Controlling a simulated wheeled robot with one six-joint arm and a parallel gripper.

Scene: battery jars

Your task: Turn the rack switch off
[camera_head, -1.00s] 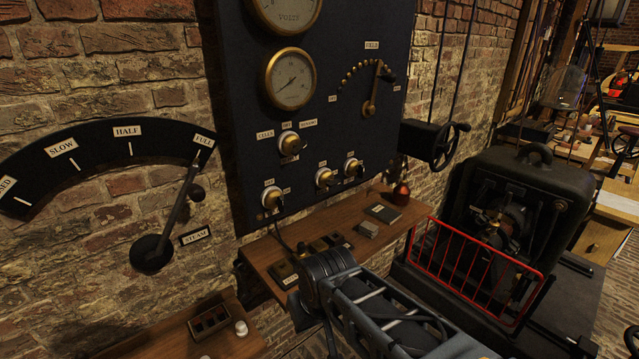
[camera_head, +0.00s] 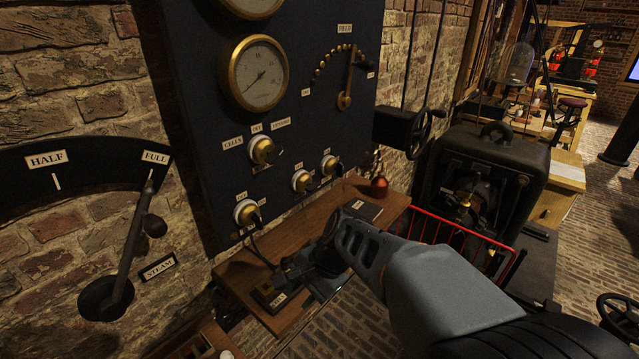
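The upper knob (camera_head: 263,150) has labels for cells, off and dynamo. Below it are a left knob (camera_head: 246,212), a middle knob (camera_head: 302,181) and a right knob (camera_head: 329,166) with small labels too blurred to read. I cannot tell which switch is the rack switch. A small box with a white label (camera_head: 279,299) is on the shelf, its word unclear. My gripper (camera_head: 297,268) is low over the shelf, below and right of the left knob; its fingers are dark and partly hidden by my arm.
A wooden shelf (camera_head: 236,279) runs below the panel. A steam lever (camera_head: 132,245) is at left. A handwheel (camera_head: 424,132) juts out right of the panel. A red guard rail (camera_head: 440,225) fronts the dark machine (camera_head: 500,165). A small red-brown flask (camera_head: 379,182) stands at the shelf's far end.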

